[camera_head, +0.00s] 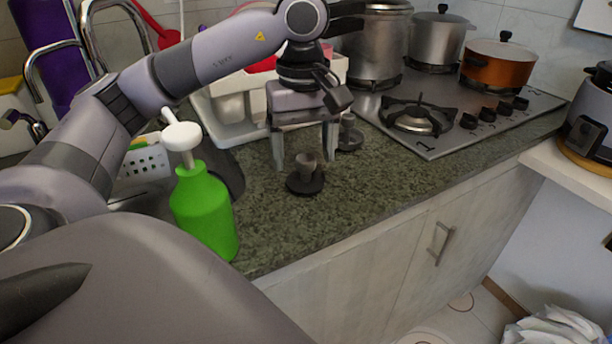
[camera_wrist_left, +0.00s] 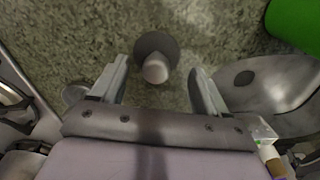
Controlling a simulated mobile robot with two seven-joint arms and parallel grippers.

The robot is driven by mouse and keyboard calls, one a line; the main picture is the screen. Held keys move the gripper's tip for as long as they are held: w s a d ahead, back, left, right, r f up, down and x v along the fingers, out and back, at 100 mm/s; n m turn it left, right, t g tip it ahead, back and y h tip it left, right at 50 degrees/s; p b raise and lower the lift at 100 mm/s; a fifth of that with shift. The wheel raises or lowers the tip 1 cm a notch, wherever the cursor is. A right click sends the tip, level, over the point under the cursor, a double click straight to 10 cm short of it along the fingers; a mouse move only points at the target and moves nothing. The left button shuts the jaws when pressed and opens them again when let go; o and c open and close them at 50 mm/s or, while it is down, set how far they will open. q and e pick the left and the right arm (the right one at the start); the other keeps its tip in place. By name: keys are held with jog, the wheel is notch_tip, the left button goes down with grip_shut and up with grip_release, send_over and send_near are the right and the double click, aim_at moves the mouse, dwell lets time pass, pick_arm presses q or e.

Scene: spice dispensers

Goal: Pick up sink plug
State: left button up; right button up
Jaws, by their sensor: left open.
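The dark sink plug (camera_head: 305,183), a flat disc with an upright knob, stands on the green granite counter. It also shows in the left wrist view (camera_wrist_left: 154,48), with its knob between and slightly ahead of the fingertips. My left gripper (camera_head: 306,160) points down with its two fingers spread, one on each side of the plug's knob in the picture. It is open and holds nothing. The exact height of the fingertips above the counter is hard to tell. My right gripper is not in view.
A similar dark knobbed piece (camera_head: 349,138) stands behind the right finger. A green soap bottle (camera_head: 203,208) with a white pump stands left. A white dish rack (camera_head: 228,128) is behind. A gas hob (camera_head: 430,120) with pots lies right. The counter's front right is free.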

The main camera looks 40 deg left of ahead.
aim_at(306, 158)
pick_arm(q)
notch_tip(306, 158, down, 4)
jog(key=shift+w+d+f, duration=0.1)
jog(key=shift+w+f, duration=0.05)
jog(key=shift+f, duration=0.1)
jog(key=shift+c, duration=0.3)
jog(key=c, duration=0.6)
jog(key=shift+r, duration=0.1)
